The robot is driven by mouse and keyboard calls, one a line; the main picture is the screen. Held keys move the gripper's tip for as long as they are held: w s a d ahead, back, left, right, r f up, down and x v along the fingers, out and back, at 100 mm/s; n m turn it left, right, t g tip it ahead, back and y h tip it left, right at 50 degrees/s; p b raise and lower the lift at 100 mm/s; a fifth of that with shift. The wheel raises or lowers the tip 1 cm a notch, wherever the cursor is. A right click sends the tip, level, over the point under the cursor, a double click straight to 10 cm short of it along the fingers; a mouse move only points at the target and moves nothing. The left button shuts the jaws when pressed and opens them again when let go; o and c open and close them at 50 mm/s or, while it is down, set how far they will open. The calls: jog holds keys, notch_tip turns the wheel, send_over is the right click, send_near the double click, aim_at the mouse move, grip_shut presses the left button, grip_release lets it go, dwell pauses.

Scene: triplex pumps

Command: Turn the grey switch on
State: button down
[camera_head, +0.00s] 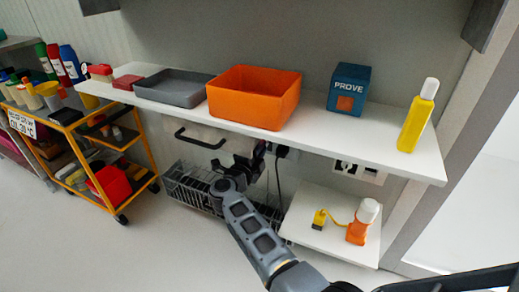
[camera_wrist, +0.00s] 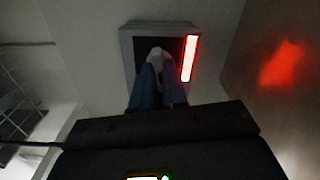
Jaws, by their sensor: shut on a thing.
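The grey switch (camera_wrist: 127,48) fills the upper middle of the wrist view. It is a grey housing with a dark recess, a pale lever (camera_wrist: 157,52) in it and a red glowing bar (camera_wrist: 190,58) on its right side. My gripper (camera_wrist: 158,70) has its two blue fingers in front of the recess, one on each side of the lever, shut on it. The lever's lower part is hidden between the fingers. In the head view my gripper (camera_head: 247,165) is under the white shelf, and the switch cannot be made out there.
The white shelf (camera_head: 390,143) overhangs my gripper and carries an orange bin (camera_head: 254,96), a grey tray (camera_head: 173,88), a blue box (camera_head: 348,89) and a yellow bottle (camera_head: 417,118). A wire basket (camera_head: 187,188) hangs below. A low white shelf (camera_head: 300,225) with an orange bottle (camera_head: 361,224) is right.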

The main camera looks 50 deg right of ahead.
jog(key=shift+f+m, duration=0.15)
jog(key=shift+m, duration=0.95)
jog(key=shift+s, duration=0.1)
jog(key=c, duration=1.2)
grip_release()
jog(key=shift+o, duration=0.2)
jog(key=p+v, duration=0.2)
jog(key=v, duration=0.5)
jog(key=shift+a, duration=0.4)
jog(key=shift+s, duration=0.1)
